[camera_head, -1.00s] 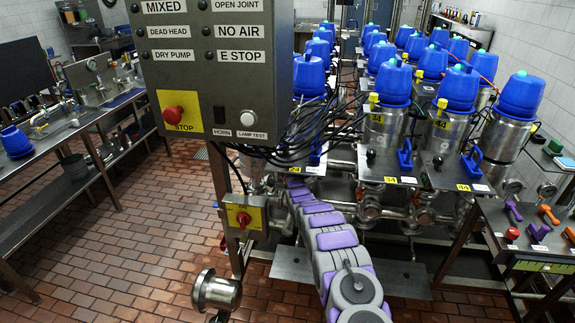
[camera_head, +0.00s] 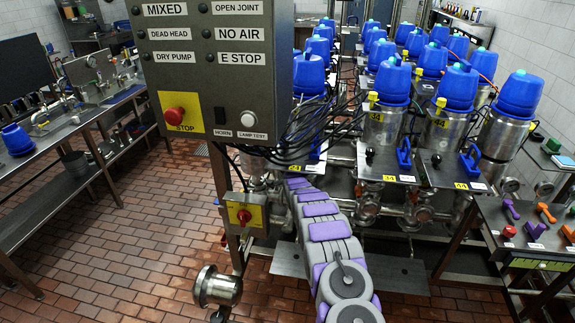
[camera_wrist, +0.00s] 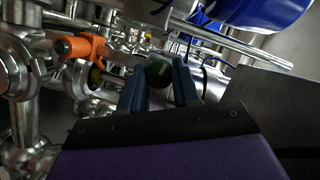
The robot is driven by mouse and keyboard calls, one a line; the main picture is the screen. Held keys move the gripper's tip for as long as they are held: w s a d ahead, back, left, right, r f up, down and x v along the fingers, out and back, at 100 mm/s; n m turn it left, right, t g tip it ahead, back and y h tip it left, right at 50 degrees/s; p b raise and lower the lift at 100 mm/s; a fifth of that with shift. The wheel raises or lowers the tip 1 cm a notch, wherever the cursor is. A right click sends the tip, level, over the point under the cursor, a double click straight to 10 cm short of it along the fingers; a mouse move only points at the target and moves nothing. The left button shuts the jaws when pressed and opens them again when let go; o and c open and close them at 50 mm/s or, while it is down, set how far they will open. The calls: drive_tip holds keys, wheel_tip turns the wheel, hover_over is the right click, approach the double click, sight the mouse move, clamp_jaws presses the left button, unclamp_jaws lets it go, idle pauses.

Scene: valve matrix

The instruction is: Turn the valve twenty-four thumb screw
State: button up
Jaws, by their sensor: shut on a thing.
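My gripper (camera_wrist: 161,80) shows in the wrist view with its two blue-grey fingers shut on a small dark green round knob (camera_wrist: 158,71). The knob sits among steel pipework. No number shows on it, so I cannot tell whether it is the valve twenty-four thumb screw. In the head view my arm reaches away under the cables into the valve rows, and the gripper and knob are hidden there. A small yellow label (camera_head: 295,168) stands near the arm's far end, too small to read surely.
An orange handle (camera_wrist: 80,47) and steel pipes (camera_wrist: 235,45) lie close to my gripper. A control panel (camera_head: 222,75) with hanging black cables (camera_head: 305,128) stands left of the arm. Blue-capped valves (camera_head: 391,80) fill the right. Tiled floor (camera_head: 150,230) is clear at left.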

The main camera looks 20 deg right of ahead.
drive_tip(key=shift+a+f, duration=0.2)
drive_tip(key=shift+f, duration=0.2)
drive_tip(key=o, duration=0.8)
drive_tip(key=shift+f, duration=0.1)
drive_tip(key=shift+o, duration=1)
drive_tip(key=shift+w, duration=0.1)
drive_tip(key=shift+o, duration=0.3)
drive_tip(key=shift+d+r, duration=0.1)
drive_tip(key=shift+r, duration=0.2)
drive_tip(key=shift+r, duration=0.1)
drive_tip(key=p+v, duration=0.1)
drive_tip(key=v, duration=1.6)
drive_tip(key=shift+p, duration=0.4)
